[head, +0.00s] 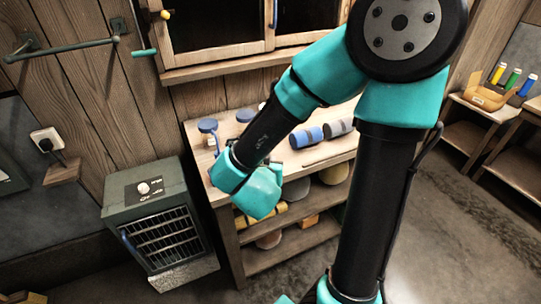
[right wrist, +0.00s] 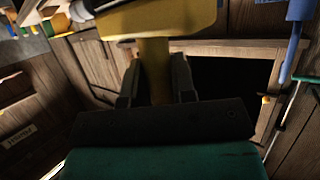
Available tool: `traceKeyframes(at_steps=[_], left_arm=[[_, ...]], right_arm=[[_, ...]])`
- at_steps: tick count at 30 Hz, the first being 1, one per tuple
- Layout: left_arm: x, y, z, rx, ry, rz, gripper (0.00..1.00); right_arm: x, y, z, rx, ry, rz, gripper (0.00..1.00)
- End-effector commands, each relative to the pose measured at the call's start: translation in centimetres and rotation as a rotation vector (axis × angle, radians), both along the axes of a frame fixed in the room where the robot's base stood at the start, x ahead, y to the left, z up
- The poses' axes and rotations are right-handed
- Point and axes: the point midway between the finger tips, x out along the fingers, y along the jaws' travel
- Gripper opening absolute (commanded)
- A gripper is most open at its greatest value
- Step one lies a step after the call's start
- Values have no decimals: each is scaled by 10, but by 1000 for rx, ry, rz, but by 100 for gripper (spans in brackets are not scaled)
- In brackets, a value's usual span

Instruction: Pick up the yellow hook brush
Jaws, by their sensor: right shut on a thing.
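The yellow hook brush (right wrist: 160,20) fills the top middle of the right wrist view, with a wide yellow upper part and a narrower yellow stem below it. My right gripper (right wrist: 156,78) has a dark finger on each side of this stem and is shut on it. In the head view my right arm reaches over the bench, and its teal wrist hangs over the bench's left end. The fingers and the brush are hidden there behind the wrist. My left gripper is in neither view.
The wooden bench (head: 322,152) holds blue and grey rolls (head: 308,137) and blue round-topped items (head: 207,126). A green heater (head: 150,205) stands to its left. A rail (head: 70,48) is on the wall. A blue item (right wrist: 297,35) shows at the wrist view's right.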

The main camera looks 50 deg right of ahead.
Motion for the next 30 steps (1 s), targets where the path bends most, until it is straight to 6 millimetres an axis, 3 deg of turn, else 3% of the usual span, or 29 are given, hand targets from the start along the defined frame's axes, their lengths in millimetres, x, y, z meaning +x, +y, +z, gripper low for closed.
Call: traceKeyframes(at_steps=[25, 30], left_arm=[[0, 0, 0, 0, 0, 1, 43], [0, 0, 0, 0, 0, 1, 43]], right_arm=[[-1, 7, 0, 0, 0, 8, 0], [12, 11, 5, 1, -1, 35, 0]])
